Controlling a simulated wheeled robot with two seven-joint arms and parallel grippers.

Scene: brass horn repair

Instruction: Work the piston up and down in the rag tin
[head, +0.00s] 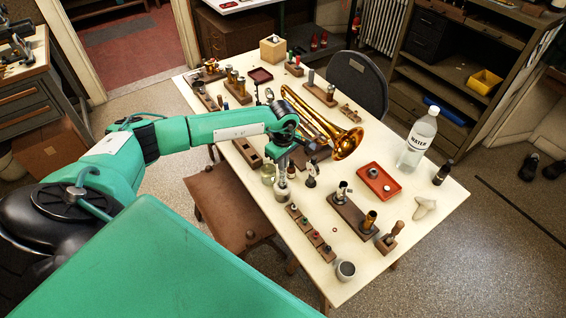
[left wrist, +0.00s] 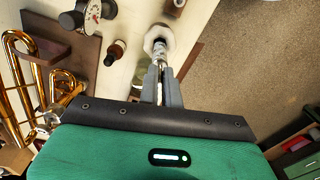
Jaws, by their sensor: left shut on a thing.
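My left gripper (head: 284,169) is at the near left edge of the white bench, pointing down. In the left wrist view its two grey fingers (left wrist: 160,88) are shut on a slim silvery piston (left wrist: 159,58). The far end of the piston is at the mouth of a pale, many-sided tin (left wrist: 161,36), seemingly inside it; how deep it sits I cannot tell. In the head view the tin (head: 282,191) stands right below the gripper, and the piston is mostly hidden by the fingers. My right gripper is not in view.
A glass jar (head: 268,173) and a dark dropper bottle (left wrist: 115,53) stand close beside the tin. The brass horn (head: 345,141) lies behind. A row block (head: 311,233), red tray (head: 379,181) and water bottle (head: 417,139) are to the right. A brown chair seat (head: 228,208) is below the edge.

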